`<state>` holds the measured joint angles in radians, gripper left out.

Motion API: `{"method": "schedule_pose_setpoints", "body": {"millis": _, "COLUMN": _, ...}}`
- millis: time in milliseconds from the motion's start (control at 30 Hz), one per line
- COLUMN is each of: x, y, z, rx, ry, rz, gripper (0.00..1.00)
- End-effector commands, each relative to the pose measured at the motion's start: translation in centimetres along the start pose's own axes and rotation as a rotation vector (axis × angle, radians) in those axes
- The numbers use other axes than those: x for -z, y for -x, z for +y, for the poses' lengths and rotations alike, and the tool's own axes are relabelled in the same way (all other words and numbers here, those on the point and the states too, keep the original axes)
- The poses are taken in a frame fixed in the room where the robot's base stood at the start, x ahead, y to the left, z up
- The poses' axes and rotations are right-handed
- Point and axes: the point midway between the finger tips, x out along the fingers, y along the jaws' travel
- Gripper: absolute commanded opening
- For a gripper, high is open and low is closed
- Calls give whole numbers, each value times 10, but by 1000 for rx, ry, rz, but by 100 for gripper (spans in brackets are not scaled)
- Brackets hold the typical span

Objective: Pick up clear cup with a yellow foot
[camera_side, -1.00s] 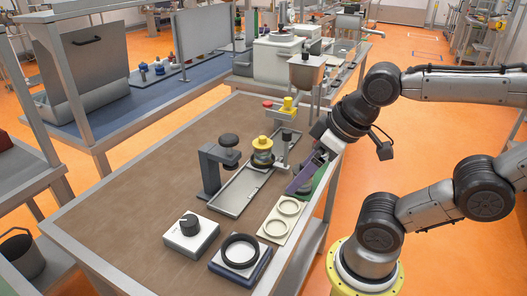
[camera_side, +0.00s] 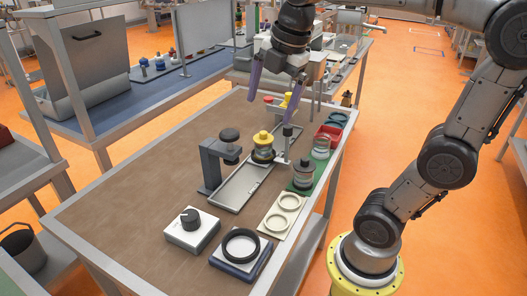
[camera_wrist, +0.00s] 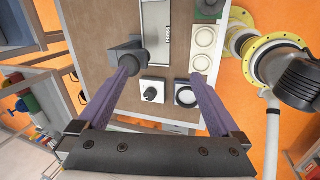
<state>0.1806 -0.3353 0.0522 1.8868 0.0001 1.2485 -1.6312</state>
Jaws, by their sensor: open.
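A clear cup with a yellow part uppermost (camera_side: 263,147) stands on the far half of the long grey tray (camera_side: 237,189) in the side view; its lower body looks dark-banded. I cannot make it out in the wrist view. My gripper (camera_side: 270,110) is open and empty, raised above the table with its purple fingers pointing down. It appears above the cup in the picture and apart from it. The open purple fingers also show in the wrist view (camera_wrist: 164,74), with bare table and fixtures between and beyond them.
A dark stand (camera_side: 211,168) is left of the tray. A knob box (camera_side: 190,229), black-ring block (camera_side: 240,250) and cream two-ring plate (camera_side: 269,226) are in front. A dark-topped clear cup (camera_side: 303,177) and another clear cup (camera_side: 321,148) stand right. The table's left side is clear.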

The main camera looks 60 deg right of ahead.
Motion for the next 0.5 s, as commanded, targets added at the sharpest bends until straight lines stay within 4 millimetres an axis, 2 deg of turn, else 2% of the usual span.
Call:
{"method": "schedule_pose_setpoints", "body": {"millis": 33, "x": -12, "y": -6, "z": 19, "rx": 37, "ry": 63, "rz": -6, "gripper": 100}}
{"method": "schedule_pose_setpoints", "body": {"millis": 200, "x": -58, "y": -30, "z": 69, "rx": 140, "ry": 232, "rz": 1, "gripper": 100}}
{"method": "schedule_pose_setpoints", "body": {"millis": 333, "x": -95, "y": -58, "z": 91, "rx": 205, "ry": 226, "rz": 15, "gripper": 100}}
{"method": "schedule_pose_setpoints", "body": {"millis": 500, "x": -129, "y": -91, "z": 97, "rx": 265, "ry": 149, "rz": 29, "gripper": 100}}
